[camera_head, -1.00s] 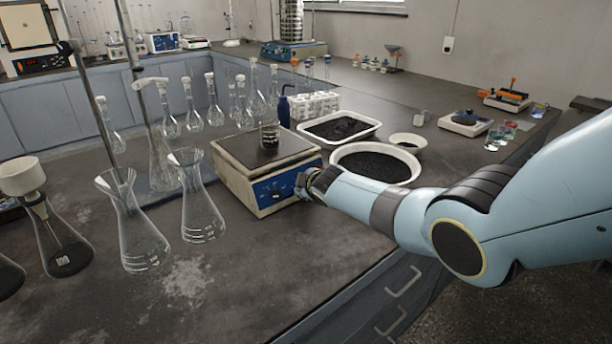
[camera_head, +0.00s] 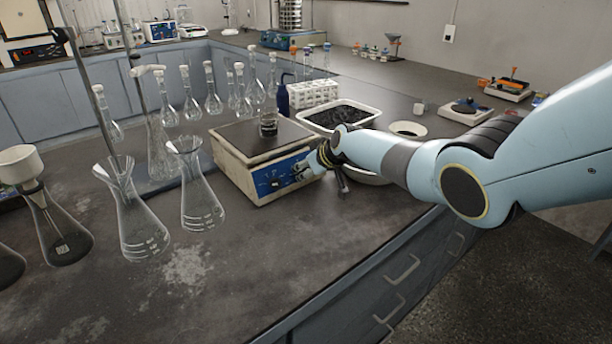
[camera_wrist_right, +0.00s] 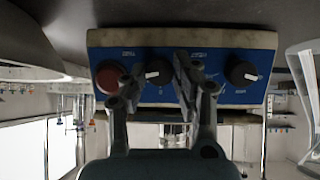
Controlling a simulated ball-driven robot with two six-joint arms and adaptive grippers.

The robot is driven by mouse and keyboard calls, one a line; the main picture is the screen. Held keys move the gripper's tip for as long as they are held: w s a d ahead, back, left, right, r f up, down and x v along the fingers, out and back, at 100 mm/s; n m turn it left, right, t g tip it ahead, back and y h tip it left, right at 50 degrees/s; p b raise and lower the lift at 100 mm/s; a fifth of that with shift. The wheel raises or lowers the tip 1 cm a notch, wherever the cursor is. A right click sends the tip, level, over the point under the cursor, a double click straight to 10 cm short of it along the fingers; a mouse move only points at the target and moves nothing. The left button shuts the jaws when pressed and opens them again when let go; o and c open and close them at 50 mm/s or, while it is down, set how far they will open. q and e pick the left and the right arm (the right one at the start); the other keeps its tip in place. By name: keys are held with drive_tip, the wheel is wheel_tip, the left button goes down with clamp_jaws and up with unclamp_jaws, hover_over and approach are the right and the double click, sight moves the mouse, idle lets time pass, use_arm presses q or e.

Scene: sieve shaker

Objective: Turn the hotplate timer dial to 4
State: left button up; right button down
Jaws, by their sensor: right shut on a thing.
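The hotplate (camera_head: 228,168) stands on the bench with a small beaker (camera_head: 268,124) on its top plate. Its blue front panel (camera_head: 262,186) also shows in the right wrist view (camera_wrist_right: 210,95), with a red knob (camera_wrist_right: 108,76) at left, a middle black dial (camera_wrist_right: 158,72) and another black dial (camera_wrist_right: 241,71) at right. The labels are too small to read. My right gripper (camera_head: 303,171) is at the panel's right part. In the wrist view its fingers (camera_wrist_right: 157,80) stand on both sides of the middle dial, shut on it. My left gripper is not in view.
Two empty flasks (camera_head: 143,228) (camera_head: 202,200) stand left of the hotplate. A tray of black grains (camera_head: 372,121) and a partly hidden white bowl (camera_head: 368,179) lie behind my right arm. The bench in front of the hotplate is clear.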

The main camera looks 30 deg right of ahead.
drive_tip(key=shift+s+d+f+m+y+b, duration=0.1)
drive_tip(key=shift+f+m+y+b, duration=0.25)
drive_tip(key=shift+m+b, duration=0.45)
drive_tip(key=shift+r, duration=0.15)
drive_tip(key=c, duration=1)
unclamp_jaws()
drive_tip(key=shift+r, duration=0.1)
drive_tip(key=shift+s+d+r, duration=0.15)
drive_tip(key=shift+s+r, duration=0.35)
drive_tip(key=shift+r, duration=0.05)
drive_tip(key=v, duration=1)
drive_tip(key=shift+s+r, duration=0.15)
